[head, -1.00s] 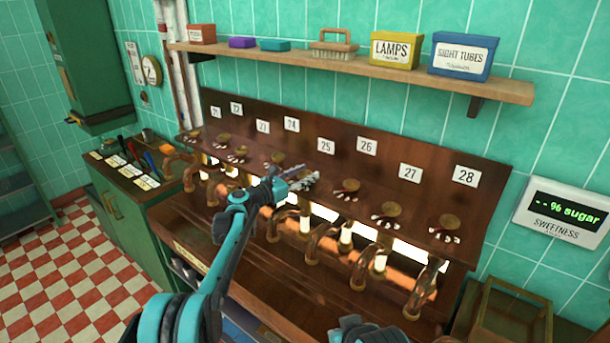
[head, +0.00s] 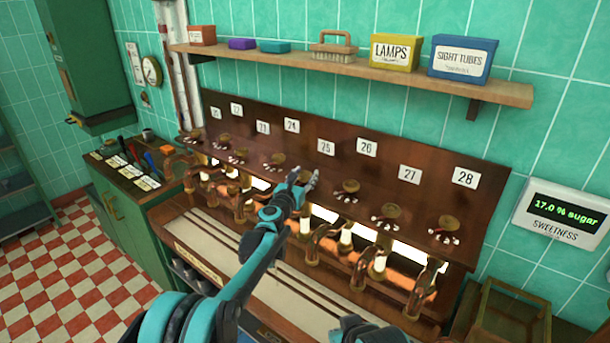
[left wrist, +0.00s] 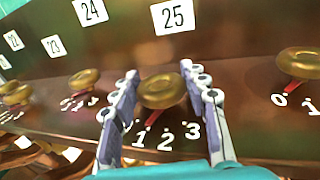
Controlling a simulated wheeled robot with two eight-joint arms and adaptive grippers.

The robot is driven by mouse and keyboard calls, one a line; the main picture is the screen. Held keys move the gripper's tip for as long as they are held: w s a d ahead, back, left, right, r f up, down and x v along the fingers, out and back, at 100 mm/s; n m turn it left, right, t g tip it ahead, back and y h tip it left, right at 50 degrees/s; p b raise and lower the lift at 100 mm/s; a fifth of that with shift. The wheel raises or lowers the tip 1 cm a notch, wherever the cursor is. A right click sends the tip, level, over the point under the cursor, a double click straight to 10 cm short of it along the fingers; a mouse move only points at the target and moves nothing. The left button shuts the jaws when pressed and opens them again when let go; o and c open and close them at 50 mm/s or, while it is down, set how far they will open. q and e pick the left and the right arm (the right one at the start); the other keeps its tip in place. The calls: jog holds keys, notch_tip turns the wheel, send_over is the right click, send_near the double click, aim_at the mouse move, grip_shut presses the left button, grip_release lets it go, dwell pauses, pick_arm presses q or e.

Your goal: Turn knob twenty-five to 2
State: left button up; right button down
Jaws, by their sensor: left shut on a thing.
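Knob twenty-five (left wrist: 162,89) is a round brass knob under the white 25 label (left wrist: 174,17). My left gripper (left wrist: 160,100) has its two fingers on either side of this knob and is shut on it. The knob's red pointer (left wrist: 152,117) shows below it, aimed down toward the 1–2 side of the scale; the exact mark is hard to tell. The white digits 1, 2 and 3 are visible, and the left finger covers part of the scale. In the head view my left gripper (head: 305,180) hides this knob. My right gripper's fingers do not show.
Other brass knobs flank it, including knob 26 (head: 347,187) close on the right. Copper pipes (head: 325,240) stand below the panel. A sweetness display (head: 562,215) at the right reads 17.0 % sugar. A shelf (head: 360,66) with boxes hangs above.

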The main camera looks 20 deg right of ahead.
pick_arm(q)
jog(key=n+t+y, duration=0.1)
jog(key=n+y, duration=0.1)
jog(key=y, duration=0.1)
jog(key=n+t+y+p, duration=0.1)
jog(key=n+t+y, duration=0.1)
jog(key=y, duration=0.1)
jog(key=shift+n+y, duration=0.4)
jog(key=shift+y, duration=0.3)
jog(key=o, duration=1.2)
jog(key=s, duration=0.4)
jog(key=s+a, duration=0.1)
jog(key=s, duration=0.3)
jog(key=s+a, duration=0.1)
jog(key=s, duration=0.2)
jog(key=shift+s+a, duration=0.15)
jog(key=shift+s, duration=0.25)
